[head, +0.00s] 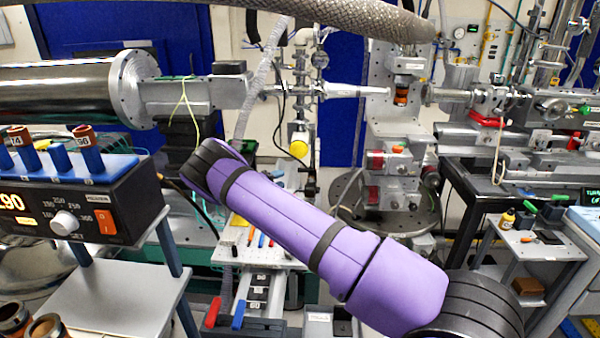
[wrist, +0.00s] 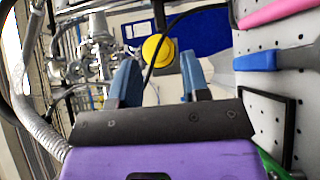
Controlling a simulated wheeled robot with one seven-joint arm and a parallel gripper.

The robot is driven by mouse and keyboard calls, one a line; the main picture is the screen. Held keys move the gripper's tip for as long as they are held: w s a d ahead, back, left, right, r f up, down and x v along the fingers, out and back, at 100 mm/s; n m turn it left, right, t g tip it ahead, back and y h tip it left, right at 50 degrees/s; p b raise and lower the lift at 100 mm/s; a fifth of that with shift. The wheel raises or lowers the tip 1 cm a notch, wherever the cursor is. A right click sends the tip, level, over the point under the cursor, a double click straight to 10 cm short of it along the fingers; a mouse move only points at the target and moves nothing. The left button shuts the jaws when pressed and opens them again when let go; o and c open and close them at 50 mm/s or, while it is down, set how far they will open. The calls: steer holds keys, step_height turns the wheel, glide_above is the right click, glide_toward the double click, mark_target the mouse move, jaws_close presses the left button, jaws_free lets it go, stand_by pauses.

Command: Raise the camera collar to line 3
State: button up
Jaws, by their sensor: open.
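A round yellow knob (head: 298,150) sits low on an upright metal post with clamps (head: 300,75), left of the middle in the head view. This may be the camera collar's knob; I cannot be sure, and no numbered lines are readable. In the wrist view the yellow knob (wrist: 157,50) shows beyond the fingertips, between them in the picture. My gripper (wrist: 158,64) is open, with two blue-grey fingers apart and nothing between them. How far the knob is from the fingertips is unclear. My gripper is hidden in the head view.
A perforated board (wrist: 295,75) with pink and blue tools lies close on the right in the wrist view. A steel beam tube (head: 55,92) and a sample stage (head: 400,165) flank the post. A controller (head: 85,205) stands at left on a shelf.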

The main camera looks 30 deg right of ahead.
mark_target(299, 171)
steer(key=d, duration=0.3)
steer(key=w+d, duration=0.1)
steer(key=d, duration=0.3)
steer(key=w+d, duration=0.1)
steer(key=d, duration=0.2)
steer(key=shift+d+f, duration=0.1)
steer(key=shift+d, duration=0.1)
steer(key=shift+c, duration=0.2)
jaws_close()
